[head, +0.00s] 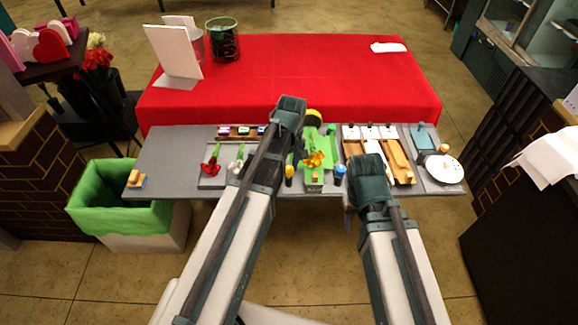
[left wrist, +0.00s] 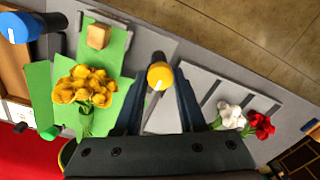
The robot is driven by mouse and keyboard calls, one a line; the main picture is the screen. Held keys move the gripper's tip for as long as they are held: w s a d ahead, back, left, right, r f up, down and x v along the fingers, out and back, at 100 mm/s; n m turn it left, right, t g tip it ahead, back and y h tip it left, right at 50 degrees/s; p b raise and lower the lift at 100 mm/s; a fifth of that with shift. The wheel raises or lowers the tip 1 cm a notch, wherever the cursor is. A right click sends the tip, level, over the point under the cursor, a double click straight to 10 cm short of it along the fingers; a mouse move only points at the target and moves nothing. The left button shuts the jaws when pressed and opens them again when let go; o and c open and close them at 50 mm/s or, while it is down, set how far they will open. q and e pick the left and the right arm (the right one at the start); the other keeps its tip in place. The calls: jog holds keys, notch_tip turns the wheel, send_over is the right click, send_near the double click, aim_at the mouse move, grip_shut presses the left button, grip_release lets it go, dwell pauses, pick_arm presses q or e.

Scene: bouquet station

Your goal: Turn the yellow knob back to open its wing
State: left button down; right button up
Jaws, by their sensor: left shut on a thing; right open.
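The yellow knob (left wrist: 160,76), with a pale line on its top, stands between the two fingers of my left gripper (left wrist: 158,98), which is shut on it. In the head view the yellow knob (head: 289,171) shows at the left front of the green holder (head: 313,178). Yellow flowers (left wrist: 85,88) lie on the holder. A green wing (left wrist: 40,98) shows on the blue knob's side. The wing beside the yellow knob is partly hidden by my gripper, and I cannot tell its angle. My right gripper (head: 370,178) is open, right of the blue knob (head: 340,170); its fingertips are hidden.
Red flowers (head: 211,163) and white flowers (left wrist: 232,116) lie on a grey rack left of the holder. Wooden trays (head: 398,160) and a white round plate (head: 444,168) are at right. The grey table's left end (head: 160,165) is mostly clear. A green-lined bin (head: 112,195) stands left.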

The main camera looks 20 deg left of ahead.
aim_at(291, 168)
pick_arm(q)
jog(key=c, duration=0.5)
grip_release()
jog(key=shift+r, duration=0.15)
notch_tip(291, 168, up, 14)
jog(key=p, duration=1.3)
jog(key=shift+w+d+f+p, duration=0.15)
jog(key=shift+d+f+p, duration=0.1)
jog(key=shift+p, duration=0.15)
jog(key=s+d+f+m+b, duration=0.3)
jog(key=s+d+m+b, duration=0.1)
jog(key=s+d+m, duration=0.1)
jog(key=s+d+f+m+y+b, duration=0.1)
jog(key=s+d+f+m+b, duration=0.2)
jog(key=s+m, duration=0.4)
jog(key=s+d+f, duration=0.1)
jog(key=s+d, duration=0.1)
jog(key=shift+s+f+m+b, duration=0.3)
jog(key=shift+s+b, duration=0.05)
jog(key=shift+s, duration=0.05)
